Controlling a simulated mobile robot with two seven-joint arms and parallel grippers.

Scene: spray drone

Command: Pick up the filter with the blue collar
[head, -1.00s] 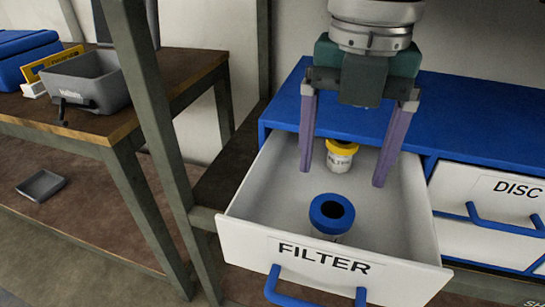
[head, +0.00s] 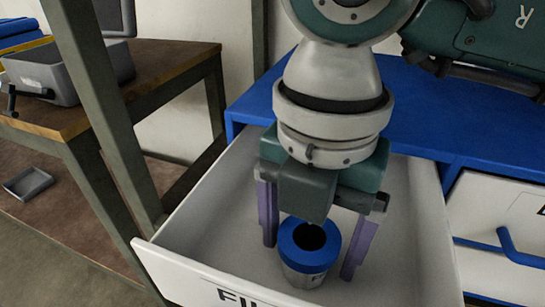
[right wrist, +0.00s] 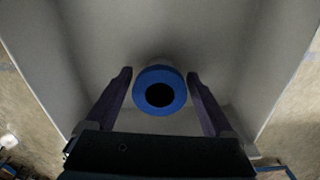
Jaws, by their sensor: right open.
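The filter with the blue collar (head: 310,244) stands upright in the open drawer (head: 205,215) labelled FILTER. It has a pale body and a dark hole in its top. In the right wrist view the blue-collared filter (right wrist: 160,92) lies between the fingertips. My right gripper (head: 308,260) is open, with its purple fingers on either side of the filter. In the right wrist view there are gaps between the fingers (right wrist: 160,78) and the collar. The yellow-collared filter is hidden now behind my right arm. My left gripper is not in view.
The drawer walls enclose my right gripper. A blue cabinet top (head: 430,110) lies behind the drawer. A closed drawer with a blue handle (head: 510,250) is at the right. A table at the left holds a grey bin (head: 60,75). A grey shelf post (head: 95,110) stands left of the drawer.

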